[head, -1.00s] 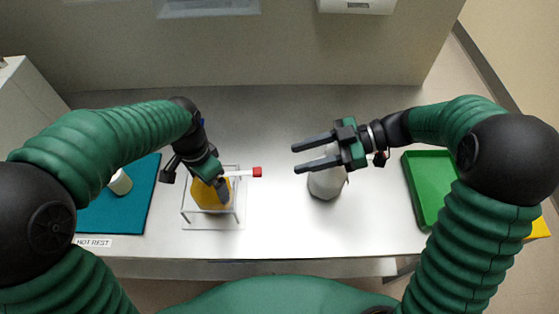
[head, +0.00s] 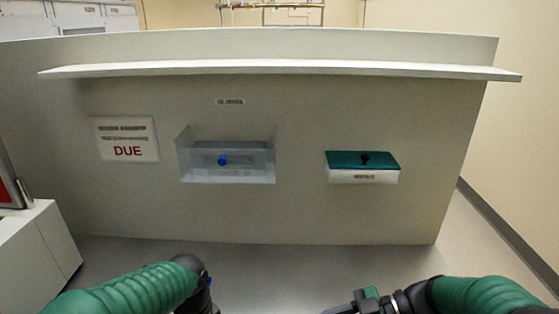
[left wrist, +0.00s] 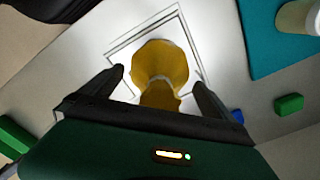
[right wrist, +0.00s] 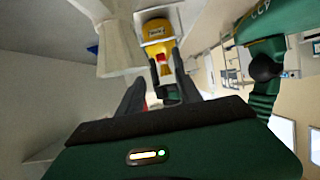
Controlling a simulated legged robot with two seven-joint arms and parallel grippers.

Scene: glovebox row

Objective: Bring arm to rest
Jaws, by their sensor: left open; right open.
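In the left wrist view my left gripper (left wrist: 160,85) is open, with a finger on each side of the yellow vessel (left wrist: 160,60), which sits within a clear square stand (left wrist: 118,47). Whether the fingers touch it I cannot tell. In the head view the left forearm (head: 150,285) shows at the bottom, its gripper below the frame. My right gripper (right wrist: 158,85) is open and empty. Its dark fingers also show at the head view's bottom edge (head: 340,308). In the right wrist view the yellow vessel (right wrist: 155,30) and a red tip (right wrist: 160,57) lie beyond the fingers.
A white bottle (right wrist: 118,45) stands near my right gripper. A teal mat (left wrist: 270,45) with a pale cylinder (left wrist: 298,17) lies beside the stand. On the back wall are a clear bin (head: 225,165), a teal-lidded box (head: 362,167) and a shelf (head: 280,70).

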